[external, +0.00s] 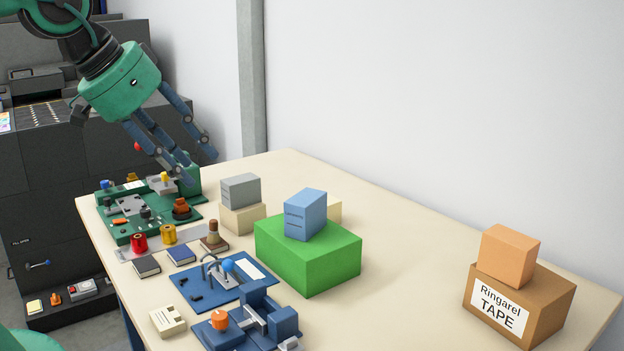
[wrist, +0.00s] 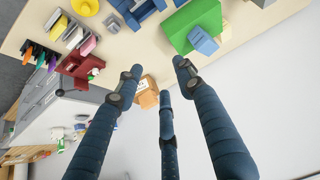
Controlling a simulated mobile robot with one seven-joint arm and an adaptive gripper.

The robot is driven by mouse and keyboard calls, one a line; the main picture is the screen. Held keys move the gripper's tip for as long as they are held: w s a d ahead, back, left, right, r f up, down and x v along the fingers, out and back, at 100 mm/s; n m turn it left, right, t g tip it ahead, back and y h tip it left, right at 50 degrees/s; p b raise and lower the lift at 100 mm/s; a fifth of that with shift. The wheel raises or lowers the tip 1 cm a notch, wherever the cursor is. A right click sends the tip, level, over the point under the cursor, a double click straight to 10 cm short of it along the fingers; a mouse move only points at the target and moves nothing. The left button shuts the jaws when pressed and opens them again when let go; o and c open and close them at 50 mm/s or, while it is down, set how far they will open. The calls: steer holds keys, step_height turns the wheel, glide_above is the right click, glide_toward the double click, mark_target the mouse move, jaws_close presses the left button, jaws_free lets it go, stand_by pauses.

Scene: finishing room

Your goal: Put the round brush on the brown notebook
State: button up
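A small brush-like piece with a brown body and paler top, which looks like the round brush (external: 213,231), stands upright on the brown notebook (external: 214,245) in the external view. The notebook lies flat on the table, between the blue notebook and the beige block. My gripper (external: 192,166) is high above the back left of the table, above and behind the brush and apart from it. Its fingers are spread and nothing shows between them. The wrist view also shows the open fingers (wrist: 158,80); I cannot make out the brush there.
A green board (external: 150,212) with small parts lies below my gripper. Black (external: 146,266) and blue (external: 181,255) notebooks and red and yellow spools stand nearby. A green box (external: 307,255) bears a blue box. A tape carton (external: 520,305) is far right. The table's middle right is clear.

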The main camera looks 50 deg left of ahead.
steer(key=s+d+r+m+g, duration=0.1)
steer(key=s+r, duration=0.2)
steer(key=s, duration=0.5)
steer(key=shift+s+d+r+m, duration=0.15)
steer(key=shift+d+r+m, duration=0.15)
steer(key=shift+d+r, duration=0.1)
stand_by(0.6)
